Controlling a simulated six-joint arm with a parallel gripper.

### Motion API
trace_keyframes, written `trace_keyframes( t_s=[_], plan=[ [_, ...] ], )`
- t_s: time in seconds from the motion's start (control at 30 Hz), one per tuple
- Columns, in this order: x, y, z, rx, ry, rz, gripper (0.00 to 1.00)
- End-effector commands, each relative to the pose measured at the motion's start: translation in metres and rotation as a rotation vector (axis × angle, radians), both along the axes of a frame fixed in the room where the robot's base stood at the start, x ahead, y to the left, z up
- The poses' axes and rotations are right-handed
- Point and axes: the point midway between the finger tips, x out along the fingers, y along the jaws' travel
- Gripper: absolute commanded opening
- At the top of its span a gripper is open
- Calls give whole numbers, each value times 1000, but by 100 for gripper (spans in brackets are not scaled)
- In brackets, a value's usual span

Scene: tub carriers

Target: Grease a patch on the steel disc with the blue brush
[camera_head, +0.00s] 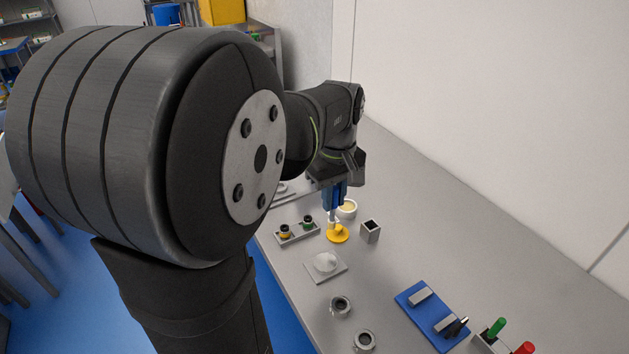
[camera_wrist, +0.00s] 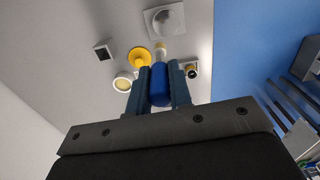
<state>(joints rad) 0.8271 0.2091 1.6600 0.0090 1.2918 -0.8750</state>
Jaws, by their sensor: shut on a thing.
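My gripper (camera_head: 334,200) is shut on the blue brush, pointing down above the bench. In the wrist view the brush's blue handle (camera_wrist: 158,88) sits between my two fingers (camera_wrist: 158,70), and its pale tip (camera_wrist: 160,52) points away from me. The steel disc (camera_head: 325,262) lies on a square grey plate, nearer the camera than the brush in the head view. It also shows at the top of the wrist view (camera_wrist: 167,18). A small bowl with cream-coloured contents (camera_head: 348,209) stands beside the brush; it also shows in the wrist view (camera_wrist: 122,83). Whether the brush tip touches anything is unclear.
A yellow round piece with a knob (camera_head: 338,235) is close to the brush tip. A grey square cup (camera_head: 370,232) stands to its right, and a holder with yellow and green parts (camera_head: 297,232) to its left. A blue board (camera_head: 430,318) lies nearer the camera.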

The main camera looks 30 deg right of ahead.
Motion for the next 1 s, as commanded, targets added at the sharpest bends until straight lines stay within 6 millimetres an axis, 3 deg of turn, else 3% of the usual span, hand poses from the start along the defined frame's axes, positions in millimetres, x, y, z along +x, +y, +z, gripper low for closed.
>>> trace_keyframes(
  t_s=[0.1,0.3,0.8,1.0],
  plan=[
    [-22,6,6,-13,-5,-35,0],
    [-38,11,8,-20,-6,-59,0],
    [-39,12,-36,-18,-4,-61,0],
    [-38,12,-41,-21,-6,-61,0]
  ],
)
